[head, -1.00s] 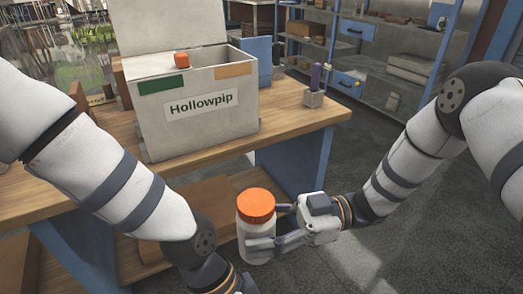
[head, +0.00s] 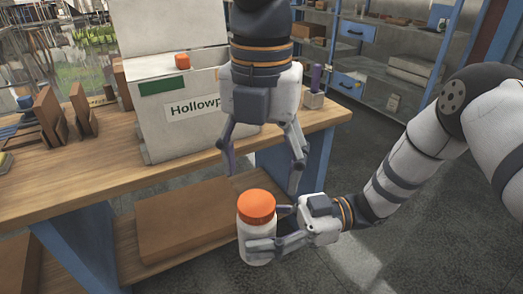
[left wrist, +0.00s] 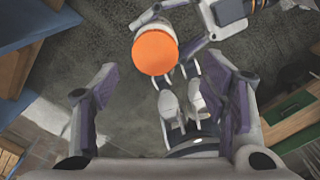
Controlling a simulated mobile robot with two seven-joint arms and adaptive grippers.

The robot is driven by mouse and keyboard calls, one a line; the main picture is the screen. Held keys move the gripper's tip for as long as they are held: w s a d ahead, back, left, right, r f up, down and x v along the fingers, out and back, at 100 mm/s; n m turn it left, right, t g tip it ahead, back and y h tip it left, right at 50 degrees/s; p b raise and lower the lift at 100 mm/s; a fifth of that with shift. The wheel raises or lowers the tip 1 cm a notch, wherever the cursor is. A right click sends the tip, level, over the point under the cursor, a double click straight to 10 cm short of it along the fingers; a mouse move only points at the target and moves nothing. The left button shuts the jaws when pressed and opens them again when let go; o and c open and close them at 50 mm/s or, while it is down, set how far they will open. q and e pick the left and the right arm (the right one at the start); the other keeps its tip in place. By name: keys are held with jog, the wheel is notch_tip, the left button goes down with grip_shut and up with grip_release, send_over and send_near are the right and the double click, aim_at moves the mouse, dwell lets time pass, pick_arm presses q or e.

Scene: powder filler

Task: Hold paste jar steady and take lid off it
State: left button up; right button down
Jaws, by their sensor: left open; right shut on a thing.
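The paste jar (head: 256,236) is white with an orange lid (head: 256,205) on top. It is upright, in front of the table. My right gripper (head: 262,230) is shut on the jar's body from the right. My left gripper (head: 258,172) is open and empty, pointing down above the lid and apart from it. In the left wrist view the orange lid (left wrist: 155,52) shows from above, beyond the open fingers of my left gripper (left wrist: 165,85). The lid hides much of the jar there.
A grey box labelled Hollowpip (head: 165,135) stands on the wooden table (head: 95,165), behind my left gripper. An orange cap (head: 182,62) sits on its edge. Brown wooden holders (head: 50,112) stand at the left. Floor (head: 385,240) is open at the right.

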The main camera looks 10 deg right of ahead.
aim_at(263, 202)
pick_arm(q)
notch_tip(263, 202, down, 6)
jog(key=shift+r, duration=0.1)
jog(key=c, duration=1.2)
jog(key=shift+s+d, duration=0.1)
jog(key=shift+d, duration=0.05)
